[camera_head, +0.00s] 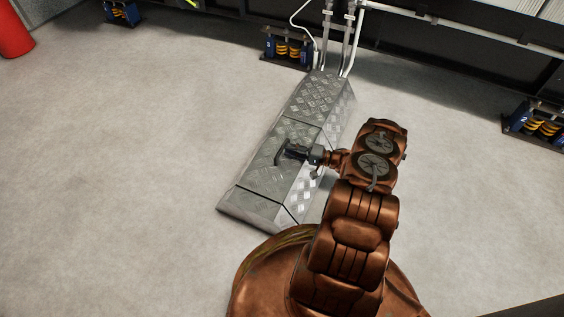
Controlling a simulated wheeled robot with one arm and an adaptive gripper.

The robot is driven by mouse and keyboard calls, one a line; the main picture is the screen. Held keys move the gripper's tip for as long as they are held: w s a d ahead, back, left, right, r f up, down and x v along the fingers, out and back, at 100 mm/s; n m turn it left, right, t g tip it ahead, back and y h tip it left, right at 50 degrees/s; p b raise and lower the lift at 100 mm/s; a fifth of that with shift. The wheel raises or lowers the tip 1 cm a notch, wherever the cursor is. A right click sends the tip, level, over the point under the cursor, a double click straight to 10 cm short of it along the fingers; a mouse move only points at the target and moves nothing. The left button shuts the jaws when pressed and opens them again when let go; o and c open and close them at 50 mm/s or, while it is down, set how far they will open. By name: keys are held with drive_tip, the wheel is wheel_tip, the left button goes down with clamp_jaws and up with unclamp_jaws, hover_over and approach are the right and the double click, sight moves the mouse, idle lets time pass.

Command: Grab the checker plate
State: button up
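The checker plate (318,95) is a long grey metal cover with a raised diamond tread and sloped sides. It lies on the floor in the middle of the view, running from lower left to upper right, with seams between its sections. My gripper (281,153) is over the nearer section, close to its top surface. A dark finger shows at its tip. I cannot tell whether it touches the plate or whether its fingers are apart. My brown arm hides part of the plate's right side.
White and grey pipes (348,40) rise at the plate's far end. A blue mount with yellow springs (288,48) stands beside them, and another (540,124) is at the right. A red cylinder (13,32) is at the upper left. The grey floor (130,150) at left is clear.

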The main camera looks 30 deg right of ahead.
sight(282, 147)
drive_tip(key=shift+b+x, duration=0.7)
drive_tip(key=shift+x, duration=1.2)
clamp_jaws()
